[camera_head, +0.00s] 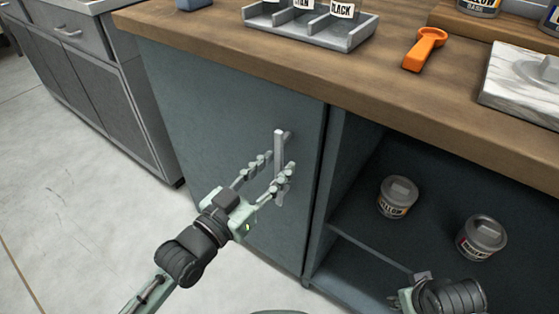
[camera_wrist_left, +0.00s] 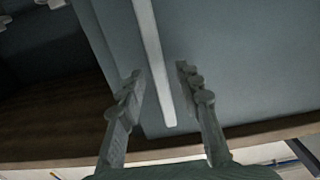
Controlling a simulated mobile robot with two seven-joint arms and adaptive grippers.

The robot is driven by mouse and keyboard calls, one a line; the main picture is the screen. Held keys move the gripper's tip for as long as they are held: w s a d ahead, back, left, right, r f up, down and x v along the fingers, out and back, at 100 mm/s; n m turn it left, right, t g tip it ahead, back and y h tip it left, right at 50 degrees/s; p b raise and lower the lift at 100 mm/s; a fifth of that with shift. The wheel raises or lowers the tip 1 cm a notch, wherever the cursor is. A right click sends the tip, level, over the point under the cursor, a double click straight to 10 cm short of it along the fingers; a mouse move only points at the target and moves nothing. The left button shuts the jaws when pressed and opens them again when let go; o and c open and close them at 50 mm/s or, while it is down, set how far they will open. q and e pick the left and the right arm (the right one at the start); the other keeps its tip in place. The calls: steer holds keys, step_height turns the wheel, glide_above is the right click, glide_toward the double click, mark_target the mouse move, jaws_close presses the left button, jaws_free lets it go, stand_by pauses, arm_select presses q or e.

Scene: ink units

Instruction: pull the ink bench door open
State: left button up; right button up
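The ink bench door (camera_head: 240,110) is a blue-grey panel under the wooden top, and it stands shut. Its upright pale bar handle (camera_head: 280,155) is near the door's right edge. My left gripper (camera_head: 275,174) is open at the handle, with its fingers pointing toward the door. In the left wrist view the handle (camera_wrist_left: 155,70) runs between the two spread fingers (camera_wrist_left: 160,80), with a gap on each side. My right gripper (camera_head: 405,298) shows only partly at the bottom right, in front of the open shelf; its finger state is unclear.
Right of the door, an open compartment (camera_head: 365,235) holds two lidded ink cans, one at left (camera_head: 396,198) and one at right (camera_head: 481,238). On the wooden top (camera_head: 370,70) are a grey tray (camera_head: 345,40), an orange tool (camera_head: 425,48) and a marble slab (camera_head: 510,90). Floor left of the door is clear.

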arm_select(q)
steer(key=shift+x, duration=0.95)
steer(key=shift+c, duration=0.4)
jaws_close()
